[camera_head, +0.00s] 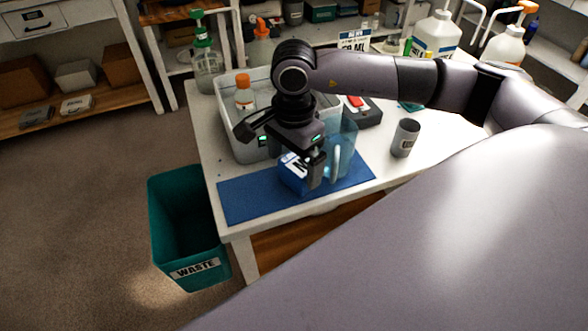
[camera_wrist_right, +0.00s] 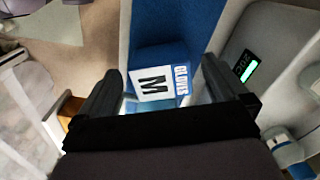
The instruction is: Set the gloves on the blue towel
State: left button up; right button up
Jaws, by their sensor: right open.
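The gloves are a blue box with a white label (camera_head: 293,168) reading M, at the blue towel (camera_head: 243,201) near the table's front edge. The box appears to rest on the towel; any small gap under it cannot be told. In the right wrist view the box's label (camera_wrist_right: 158,83) faces me between the fingers, with the towel (camera_wrist_right: 190,17) beyond it. My right gripper (camera_head: 308,168) is open, its fingers (camera_wrist_right: 163,86) on either side of the box, and partly hides it in the head view. My left gripper is not in view.
A clear blue pitcher (camera_head: 343,150) stands just right of the box. A white tub (camera_head: 230,136) with an orange-capped bottle (camera_head: 244,97) is behind the towel. A grey cup (camera_head: 405,139) stands farther right. A green waste bin (camera_head: 166,220) is left of the table. The towel's left part is clear.

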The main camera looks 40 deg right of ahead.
aim_at(294, 166)
notch_tip(294, 166, up, 9)
jog(key=shift+f, duration=0.15)
dwell(0.6)
